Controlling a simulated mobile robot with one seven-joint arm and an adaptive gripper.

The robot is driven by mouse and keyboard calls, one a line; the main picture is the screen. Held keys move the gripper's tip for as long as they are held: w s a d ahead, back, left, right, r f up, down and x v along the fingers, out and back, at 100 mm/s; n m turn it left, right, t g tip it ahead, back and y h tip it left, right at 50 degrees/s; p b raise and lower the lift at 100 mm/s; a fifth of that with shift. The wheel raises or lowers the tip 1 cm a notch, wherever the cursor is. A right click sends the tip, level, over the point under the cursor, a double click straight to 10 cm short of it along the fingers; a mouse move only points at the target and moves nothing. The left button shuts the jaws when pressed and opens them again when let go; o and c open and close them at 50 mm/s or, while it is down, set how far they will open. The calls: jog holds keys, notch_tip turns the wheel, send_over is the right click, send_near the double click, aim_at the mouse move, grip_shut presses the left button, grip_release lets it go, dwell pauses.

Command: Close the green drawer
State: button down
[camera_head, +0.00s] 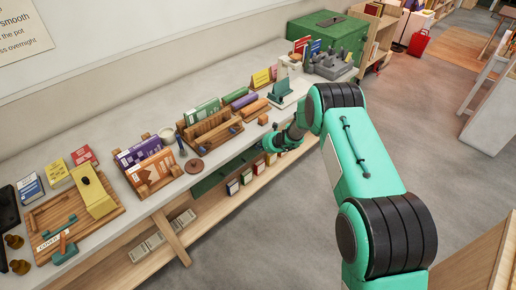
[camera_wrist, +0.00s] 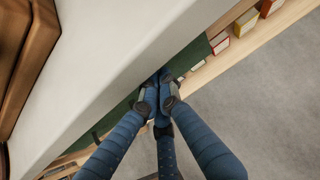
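The green drawer (camera_head: 208,183) is under the front edge of the long counter, left of my gripper in the head view. Its green surface (camera_wrist: 196,53) also shows in the wrist view, as a narrow strip along the counter edge on both sides of my fingers. How far it stands out is hard to tell. My gripper (camera_head: 264,146) is low at the counter's front edge, by the drawer's right end in the head view. In the wrist view its dark blue fingers (camera_wrist: 158,88) come together at the tips, against or just before the green strip. No held object shows. The fingers hide part of the drawer.
The counter (camera_head: 238,139) carries book racks, a stamp and a wooden tray (camera_head: 75,222) near its front. A wooden lower shelf (camera_head: 210,218) holds several small books. Open grey floor (camera_head: 290,215) lies in front. A green box (camera_head: 330,32) stands at the far end.

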jog(key=s+d+f+p+v, duration=0.1)
jog(key=f+v, duration=0.1)
jog(key=v, duration=1)
jog(key=shift+s+d+r, duration=0.2)
jog(key=shift+s+d, duration=0.1)
jog(key=shift+s, duration=0.1)
jog(key=shift+r, duration=0.1)
